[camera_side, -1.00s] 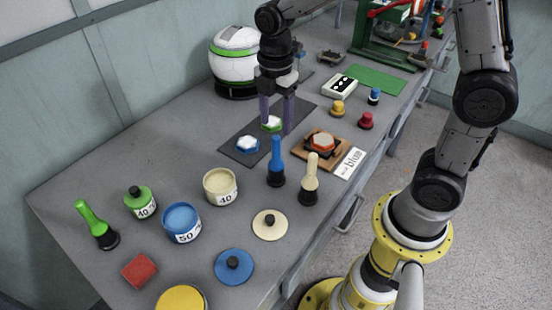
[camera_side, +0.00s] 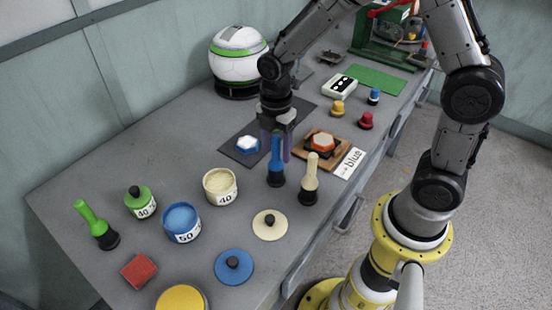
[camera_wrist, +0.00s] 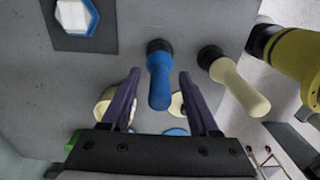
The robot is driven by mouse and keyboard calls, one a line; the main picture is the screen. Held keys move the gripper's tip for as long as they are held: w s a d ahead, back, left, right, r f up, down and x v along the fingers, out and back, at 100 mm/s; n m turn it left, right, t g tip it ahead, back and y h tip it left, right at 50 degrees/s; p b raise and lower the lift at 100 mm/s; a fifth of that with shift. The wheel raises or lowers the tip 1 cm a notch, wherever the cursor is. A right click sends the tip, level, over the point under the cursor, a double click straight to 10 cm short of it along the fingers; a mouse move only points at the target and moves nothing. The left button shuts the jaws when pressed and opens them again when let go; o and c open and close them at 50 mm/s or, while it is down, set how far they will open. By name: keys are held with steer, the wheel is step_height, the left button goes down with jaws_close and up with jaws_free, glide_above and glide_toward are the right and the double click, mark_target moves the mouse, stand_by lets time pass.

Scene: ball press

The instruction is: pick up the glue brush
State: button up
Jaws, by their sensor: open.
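Which is the glue brush cannot be told by sight. My gripper (camera_side: 275,152) is open, its purple fingers pointing down just behind the blue brush. In the wrist view my gripper (camera_wrist: 159,76) has one finger to each side of the blue brush (camera_wrist: 159,82) as seen from above; contact is not visible. The cream brush (camera_wrist: 240,85) is outside the right finger.
A dark mat (camera_side: 238,158) holds a blue-rimmed white hexagon (camera_side: 248,144). A wooden block (camera_side: 339,147) with an orange hexagon and a "blue" card (camera_side: 350,163) lie right. Pots and lids, including a cream pot (camera_side: 220,188) and blue pot (camera_side: 182,223), fill the front.

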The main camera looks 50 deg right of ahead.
jaws_close()
steer(key=shift+r, duration=0.1)
step_height(320, 180, up, 10)
steer(key=shift+f, duration=0.1)
stand_by(0.6)
